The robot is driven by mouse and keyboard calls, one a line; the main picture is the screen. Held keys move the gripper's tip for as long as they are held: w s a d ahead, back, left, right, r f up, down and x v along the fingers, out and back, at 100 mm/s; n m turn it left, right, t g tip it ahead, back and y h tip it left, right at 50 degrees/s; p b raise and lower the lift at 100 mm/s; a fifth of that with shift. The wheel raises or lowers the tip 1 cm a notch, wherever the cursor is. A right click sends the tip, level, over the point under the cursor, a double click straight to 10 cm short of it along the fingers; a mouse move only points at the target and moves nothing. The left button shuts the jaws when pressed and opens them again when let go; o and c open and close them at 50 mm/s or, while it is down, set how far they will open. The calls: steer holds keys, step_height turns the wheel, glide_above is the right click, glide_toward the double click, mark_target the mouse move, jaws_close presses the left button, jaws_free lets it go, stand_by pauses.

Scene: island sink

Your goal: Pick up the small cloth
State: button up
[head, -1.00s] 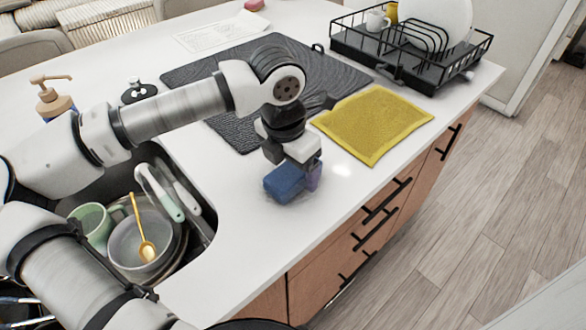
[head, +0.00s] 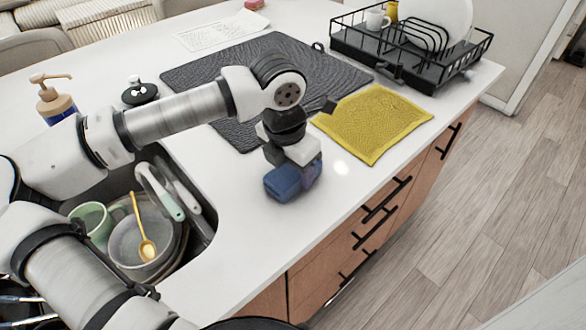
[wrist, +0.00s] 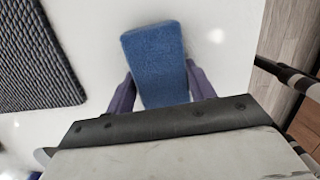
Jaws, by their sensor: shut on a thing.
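A yellow cloth (head: 374,122) lies flat on the white counter near its front edge, right of my gripper and apart from it. My gripper (head: 296,178) points down over the counter and is shut on a blue, fuzzy sponge-like block (head: 283,183). In the wrist view the block (wrist: 155,62) sits between the two purple fingers of my gripper (wrist: 162,90), with its far part sticking out past them. The block is on or just above the counter; I cannot tell which.
A sink (head: 207,222) with bowls, a green mug (head: 92,222) and utensils is at left. A dark ribbed mat (head: 230,75) lies behind my gripper. A black dish rack (head: 410,72) stands at back right. A soap bottle (head: 55,103) is at far left.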

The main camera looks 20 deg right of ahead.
step_height(320, 180, up, 20)
steer(key=b, duration=0.2)
steer(key=o, duration=0.4)
steer(key=c, duration=0.3)
